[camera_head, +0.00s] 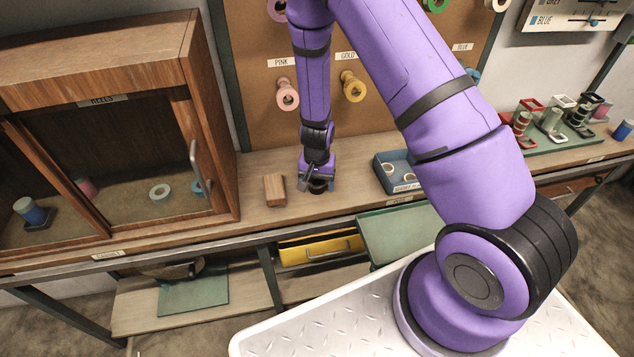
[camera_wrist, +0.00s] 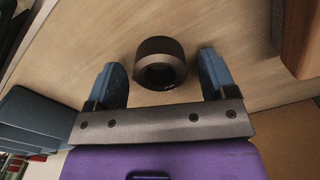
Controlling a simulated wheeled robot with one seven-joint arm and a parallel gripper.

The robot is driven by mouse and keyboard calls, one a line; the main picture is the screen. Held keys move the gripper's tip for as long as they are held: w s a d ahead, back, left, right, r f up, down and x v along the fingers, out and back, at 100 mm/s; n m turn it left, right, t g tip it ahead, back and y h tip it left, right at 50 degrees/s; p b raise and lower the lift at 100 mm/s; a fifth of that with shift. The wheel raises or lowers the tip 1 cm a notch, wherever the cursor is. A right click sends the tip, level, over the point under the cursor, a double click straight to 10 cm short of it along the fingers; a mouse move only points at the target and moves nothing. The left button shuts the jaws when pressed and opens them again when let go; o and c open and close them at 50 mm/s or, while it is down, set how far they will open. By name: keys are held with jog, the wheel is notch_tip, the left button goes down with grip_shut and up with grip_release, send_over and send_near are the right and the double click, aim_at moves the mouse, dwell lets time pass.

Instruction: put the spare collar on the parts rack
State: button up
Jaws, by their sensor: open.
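A dark grey-black collar (camera_wrist: 160,45), a thick ring with an open bore, rests on the wooden bench in the wrist view. My gripper (camera_wrist: 161,68) is open, with one blue finger on each side of the collar and a visible gap to both. In the head view my gripper (camera_head: 317,183) points down at the bench, low over the dark collar (camera_head: 319,187), which it partly hides.
A wooden block (camera_head: 274,190) lies just left of my gripper. A blue tray (camera_head: 385,182) with pale rings stands to the right. A glass-fronted reel cabinet (camera_head: 150,59) fills the left. Spools hang on the pegboard (camera_head: 260,100) behind. An open yellow drawer (camera_head: 320,248) is below.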

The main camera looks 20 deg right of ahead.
jog(key=s+r+n+t+y, duration=0.15)
jog(key=s+r, duration=0.25)
jog(key=r, duration=1.3)
jog(key=s+r+n+t+y, duration=0.1)
jog(key=s+r+n, duration=0.15)
jog(key=r, duration=1.55)
jog(key=s+d+r+n+t+h, duration=0.1)
jog(key=s+r, duration=0.5)
jog(key=s, duration=0.3)
jog(key=s+d+r+n+t+h, duration=0.1)
jog(key=s+d+r, duration=0.1)
jog(key=s+r, duration=0.5)
jog(key=s, duration=0.3)
jog(key=shift+r+n+t, duration=0.15)
jog(key=shift+n+t, duration=0.2)
jog(key=shift+n, duration=0.05)
jog(key=shift+o, duration=0.4)
jog(key=shift+s+d+h, duration=0.15)
jog(key=shift+s+h, duration=0.1)
jog(key=shift+s, duration=0.2)
jog(key=n+g, duration=0.5)
jog(key=n, duration=2)
send_over(317, 182)
notch_tip(317, 182, down, 38)
notch_tip(317, 182, down, 11)
jog(key=shift+r, duration=0.1)
